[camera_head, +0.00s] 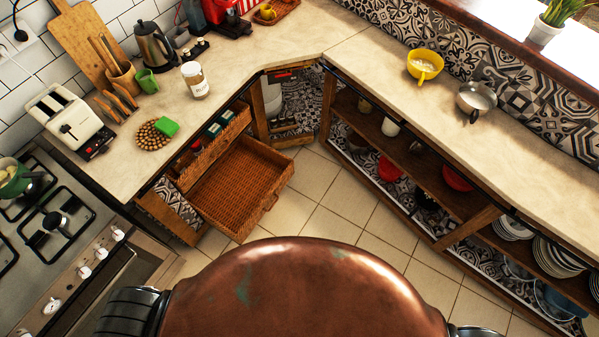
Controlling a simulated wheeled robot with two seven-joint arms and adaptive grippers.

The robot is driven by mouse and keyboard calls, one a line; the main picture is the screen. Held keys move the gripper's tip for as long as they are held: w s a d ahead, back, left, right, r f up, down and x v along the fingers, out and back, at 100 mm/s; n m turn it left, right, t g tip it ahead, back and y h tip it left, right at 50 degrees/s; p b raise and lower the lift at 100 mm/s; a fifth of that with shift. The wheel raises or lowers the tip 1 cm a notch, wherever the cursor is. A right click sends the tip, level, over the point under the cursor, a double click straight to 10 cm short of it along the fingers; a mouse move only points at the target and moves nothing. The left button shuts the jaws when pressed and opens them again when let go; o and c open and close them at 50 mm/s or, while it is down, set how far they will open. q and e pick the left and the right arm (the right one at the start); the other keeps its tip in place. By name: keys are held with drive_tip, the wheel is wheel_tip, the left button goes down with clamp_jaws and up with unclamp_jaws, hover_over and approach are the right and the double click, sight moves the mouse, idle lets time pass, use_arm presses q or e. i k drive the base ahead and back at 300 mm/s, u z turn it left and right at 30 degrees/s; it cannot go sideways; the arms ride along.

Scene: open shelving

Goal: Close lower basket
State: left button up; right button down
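The lower basket (232,196) is a brown wicker drawer under the left counter. It is pulled out over the floor tiles, and its inside looks empty. A smaller upper basket (225,140) sits above it, out less far, with several small items in it. My copper-coloured body fills the bottom middle of the view, with dark arm parts at its left and right edges. Neither of my grippers shows, and nothing of mine is seen touching the basket.
A stove (60,225) stands to the left of the baskets. Open shelving (440,180) with bowls and plates runs along the right. The tiled floor (335,205) between them is clear. The counter (240,75) above holds a toaster (70,122), a kettle (154,45) and a jar (195,80).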

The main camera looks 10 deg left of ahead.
sight(236, 193)
drive_tip(key=i, duration=0.45)
drive_tip(key=u, duration=2)
